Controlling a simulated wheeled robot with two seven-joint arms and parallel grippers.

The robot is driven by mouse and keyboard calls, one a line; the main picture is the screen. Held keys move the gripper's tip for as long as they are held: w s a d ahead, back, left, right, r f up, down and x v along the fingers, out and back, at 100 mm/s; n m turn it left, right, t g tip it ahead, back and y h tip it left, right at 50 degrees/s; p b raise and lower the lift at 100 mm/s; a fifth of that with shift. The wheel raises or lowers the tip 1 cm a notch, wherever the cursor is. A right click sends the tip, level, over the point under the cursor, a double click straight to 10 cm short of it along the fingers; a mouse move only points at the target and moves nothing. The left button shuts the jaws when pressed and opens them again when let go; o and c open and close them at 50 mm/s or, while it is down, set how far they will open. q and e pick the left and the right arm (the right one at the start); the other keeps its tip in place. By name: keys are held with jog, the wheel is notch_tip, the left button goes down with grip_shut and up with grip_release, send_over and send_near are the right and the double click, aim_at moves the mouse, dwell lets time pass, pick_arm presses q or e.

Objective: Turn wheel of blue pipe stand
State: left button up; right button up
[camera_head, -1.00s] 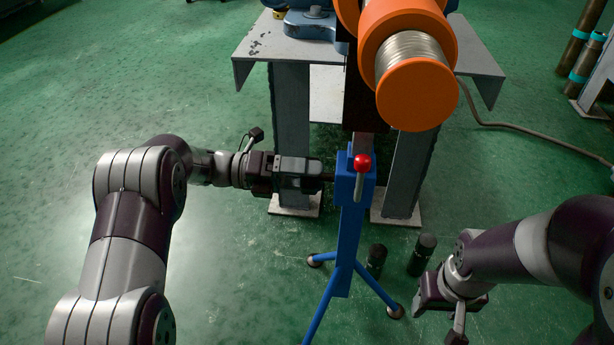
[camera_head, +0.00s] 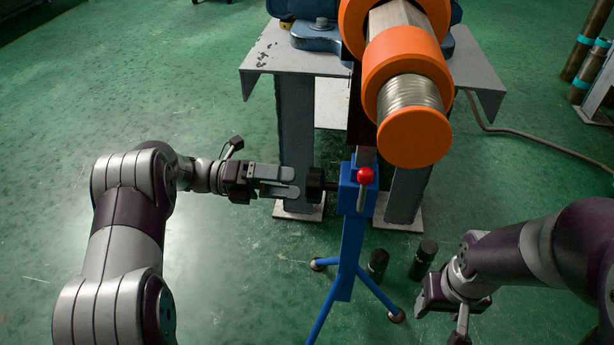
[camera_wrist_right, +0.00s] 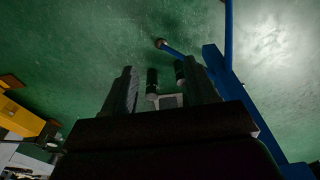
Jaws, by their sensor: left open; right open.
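The blue pipe stand (camera_head: 350,240) stands upright on splayed legs in the head view, under the front of the pipe. A dark wheel (camera_head: 316,185) sticks out from the left of its blue head block. A red-knobbed lever (camera_head: 365,180) is on the block's front. My left gripper (camera_head: 297,183) is open and empty just left of the wheel, its fingers pointing at it with a small gap. My right gripper (camera_head: 436,295) is low at the right, apart from the stand; its open, empty fingers (camera_wrist_right: 158,70) show in the right wrist view.
A metal pipe with orange collars (camera_head: 413,100) overhangs the stand from a grey table (camera_head: 265,55). Two dark cylinders (camera_head: 378,262) (camera_head: 423,259) stand on the floor right of the stand. A cable (camera_head: 530,135) runs across the floor. The green floor at left is clear.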

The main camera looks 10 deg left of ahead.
pick_arm(q)
jog(key=a+p, duration=0.2)
jog(key=a, duration=0.5)
pick_arm(e)
notch_tip(320, 180, up, 3)
jog(key=shift+r, duration=0.1)
pick_arm(q)
jog(key=shift+a, duration=0.1)
dwell(0.8)
